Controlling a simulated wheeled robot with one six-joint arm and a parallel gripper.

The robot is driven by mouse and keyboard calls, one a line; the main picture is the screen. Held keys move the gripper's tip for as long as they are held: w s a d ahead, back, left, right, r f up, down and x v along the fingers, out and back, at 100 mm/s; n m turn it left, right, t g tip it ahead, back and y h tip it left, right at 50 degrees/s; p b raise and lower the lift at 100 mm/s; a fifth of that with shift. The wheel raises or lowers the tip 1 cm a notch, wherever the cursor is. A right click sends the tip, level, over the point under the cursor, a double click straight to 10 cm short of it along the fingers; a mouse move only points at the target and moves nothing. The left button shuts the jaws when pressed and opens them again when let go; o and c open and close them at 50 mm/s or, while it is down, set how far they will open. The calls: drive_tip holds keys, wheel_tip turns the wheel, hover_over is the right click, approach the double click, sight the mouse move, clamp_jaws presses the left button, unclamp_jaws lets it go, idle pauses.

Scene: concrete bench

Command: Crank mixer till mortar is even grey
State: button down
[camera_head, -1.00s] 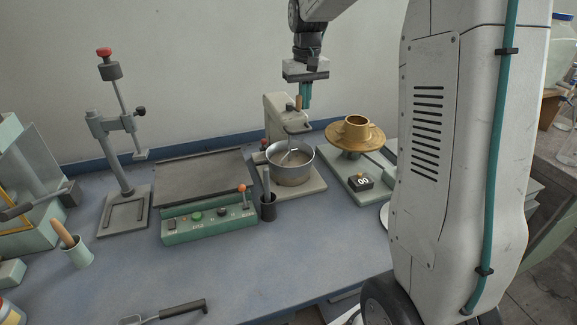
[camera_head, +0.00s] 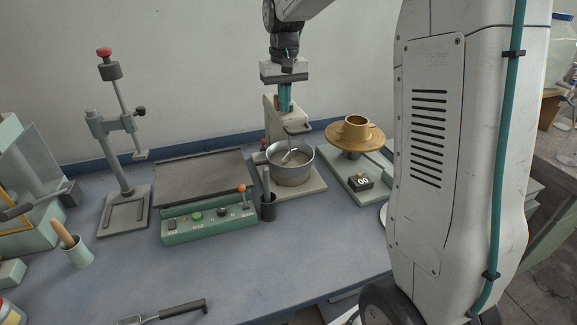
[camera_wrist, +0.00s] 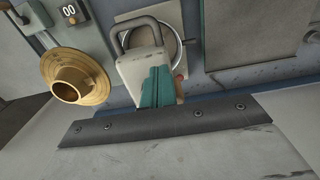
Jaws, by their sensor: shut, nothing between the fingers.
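The mixer (camera_head: 271,115) is a pale stand at the back of the bench, with a steel bowl (camera_head: 290,177) under its head. The mortar (camera_head: 299,159) in the bowl looks grey-brown around the metal paddle; its evenness is too small to judge. My gripper (camera_head: 285,109), with teal fingers, is shut and empty over the top of the mixer. Contact cannot be told.
A brass flow table with a cup (camera_head: 355,134) stands right of the mixer. A green control box with a flat plate (camera_head: 205,175) and a dark holder (camera_head: 268,208) stand to its left. The front bench is mostly clear, with a trowel-like tool (camera_head: 165,312).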

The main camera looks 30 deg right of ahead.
drive_tip(key=shift+w+a, duration=0.25)
drive_tip(key=shift+w, duration=0.4)
drive_tip(key=shift+w+a, duration=0.25)
drive_tip(key=shift+w, duration=0.35)
drive_tip(key=shift+w+d, duration=0.2)
drive_tip(key=shift+w, duration=0.4)
drive_tip(key=shift+w+d, duration=0.15)
drive_tip(key=shift+w, duration=0.45)
drive_tip(key=shift+w+d, duration=0.6)
drive_tip(key=shift+d, duration=0.1)
drive_tip(key=shift+w+d, duration=0.35)
drive_tip(key=shift+d, duration=0.65)
drive_tip(key=c, duration=1.6)
unclamp_jaws()
drive_tip(key=shift+c, duration=0.2)
wheel_tip(320, 180, up, 15)
